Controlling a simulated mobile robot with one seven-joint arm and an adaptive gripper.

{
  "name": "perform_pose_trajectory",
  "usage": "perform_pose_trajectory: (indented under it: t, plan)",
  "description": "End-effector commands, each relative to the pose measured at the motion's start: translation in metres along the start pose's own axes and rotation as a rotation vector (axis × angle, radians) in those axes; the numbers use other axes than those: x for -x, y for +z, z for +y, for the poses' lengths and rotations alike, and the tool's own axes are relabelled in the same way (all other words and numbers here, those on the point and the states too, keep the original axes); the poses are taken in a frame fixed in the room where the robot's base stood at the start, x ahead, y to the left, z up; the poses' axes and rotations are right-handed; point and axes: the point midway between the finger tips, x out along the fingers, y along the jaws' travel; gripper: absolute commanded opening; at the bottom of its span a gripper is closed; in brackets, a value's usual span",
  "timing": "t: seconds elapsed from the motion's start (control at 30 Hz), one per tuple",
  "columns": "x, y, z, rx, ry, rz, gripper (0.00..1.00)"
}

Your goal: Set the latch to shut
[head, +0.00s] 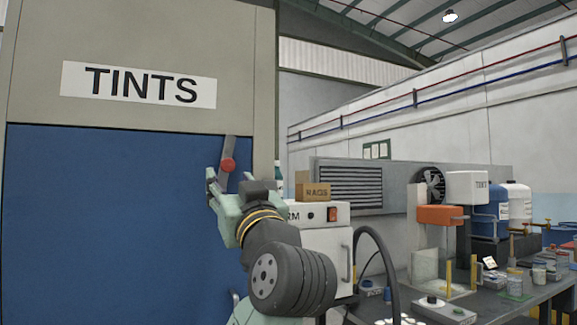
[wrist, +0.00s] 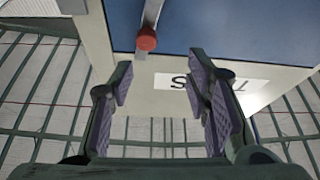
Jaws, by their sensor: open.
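The latch (head: 230,147) is a grey bar with a red round piece on it, at the upper right edge of the blue door (head: 100,220). The bar stands nearly upright, its top leaning slightly right; its lower end is partly hidden by my gripper. My gripper (head: 214,184) is open and empty, just below the red piece in the head view. In the wrist view the latch (wrist: 147,40) shows ahead, beyond and between my open fingers (wrist: 160,76), seemingly apart from them.
The door sits in a beige cabinet with a TINTS sign (head: 139,85). To the right stand a white machine (head: 322,240) with a cardboard box (head: 313,192) on top, a black hose (head: 386,262), and a cluttered bench (head: 530,295). The space before the door's left part is clear.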

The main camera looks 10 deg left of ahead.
Motion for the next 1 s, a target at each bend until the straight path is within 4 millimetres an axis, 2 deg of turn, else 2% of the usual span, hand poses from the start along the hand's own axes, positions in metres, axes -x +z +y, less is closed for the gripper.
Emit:
perform_pose_trajectory:
  t: [0.13,0.27,0.5,0.7,0.83,1.0]
  plan:
    - [-0.002,0.002,0.007,-0.010,-0.011,-0.030,0.44]
    - [-0.016,0.001,0.007,-0.011,-0.013,-0.033,0.44]
    - [-0.063,0.001,0.006,-0.012,-0.013,-0.033,0.44]
    - [-0.093,0.003,0.006,-0.012,-0.011,-0.031,0.44]
    - [-0.104,0.004,0.007,-0.009,-0.009,-0.030,0.44]
    - [-0.108,0.006,0.006,-0.009,-0.010,-0.031,0.44]
